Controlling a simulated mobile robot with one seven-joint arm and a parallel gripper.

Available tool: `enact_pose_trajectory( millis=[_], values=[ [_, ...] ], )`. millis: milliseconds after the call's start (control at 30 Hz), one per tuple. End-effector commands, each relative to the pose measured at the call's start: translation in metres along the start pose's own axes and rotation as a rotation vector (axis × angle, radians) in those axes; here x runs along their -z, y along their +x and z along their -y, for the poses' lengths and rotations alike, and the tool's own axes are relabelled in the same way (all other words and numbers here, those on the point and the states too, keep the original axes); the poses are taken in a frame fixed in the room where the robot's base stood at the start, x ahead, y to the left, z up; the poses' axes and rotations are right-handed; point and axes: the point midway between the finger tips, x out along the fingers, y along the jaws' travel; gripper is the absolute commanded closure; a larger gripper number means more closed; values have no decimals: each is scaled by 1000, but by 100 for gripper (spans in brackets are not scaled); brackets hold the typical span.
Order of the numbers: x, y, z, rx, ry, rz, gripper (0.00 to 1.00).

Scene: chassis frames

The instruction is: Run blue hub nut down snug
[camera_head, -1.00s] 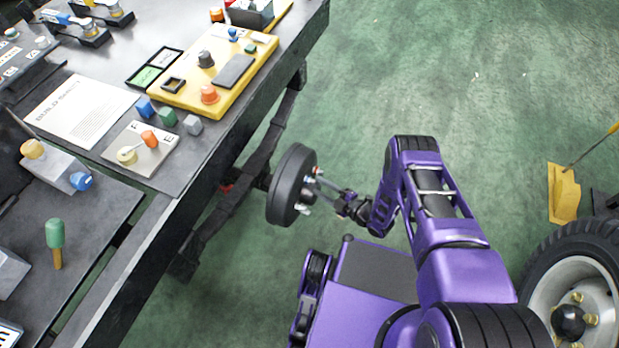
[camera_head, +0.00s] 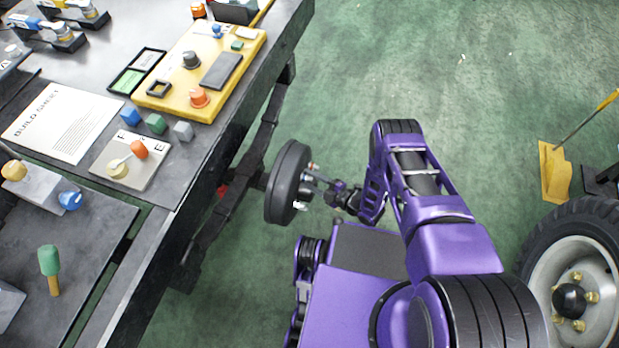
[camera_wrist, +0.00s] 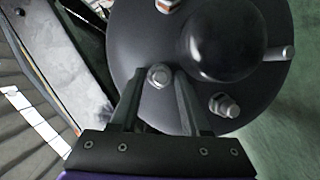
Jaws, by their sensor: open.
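The hub (camera_head: 284,190) is a dark disc mounted at the side of the bench, seen nearly edge-on in the head view. In the wrist view the hub face (camera_wrist: 135,45) has a round black centre cap (camera_wrist: 222,40). A silver-grey nut on a stud (camera_wrist: 160,76) sits between my fingertips. Another nut (camera_wrist: 224,105) is at the lower right, a bare-looking stud (camera_wrist: 280,53) at the right, and a part-cut nut at the top edge. No nut looks clearly blue. My gripper (camera_head: 312,182) is open, its fingers (camera_wrist: 160,80) either side of the nut; contact cannot be told.
The bench (camera_head: 170,225) at left holds a yellow board (camera_head: 165,98), a build sheet (camera_head: 62,122), small coloured blocks and a green-handled tool (camera_head: 50,268). A wheel (camera_head: 575,275) with brass-coloured nuts stands at right, near a yellow object (camera_head: 555,172). Green floor is clear beyond the hub.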

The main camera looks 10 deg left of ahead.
Motion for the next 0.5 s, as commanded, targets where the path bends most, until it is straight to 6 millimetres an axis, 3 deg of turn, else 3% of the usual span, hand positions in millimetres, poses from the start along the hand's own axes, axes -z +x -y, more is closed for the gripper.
enact_pose_trajectory(
  millis=[133,400,500],
  values=[
    [0,0,0,0,0,0,54],
    [0,0,0,0,0,0,100],
    [0,0,0,0,0,0,100]
  ],
)
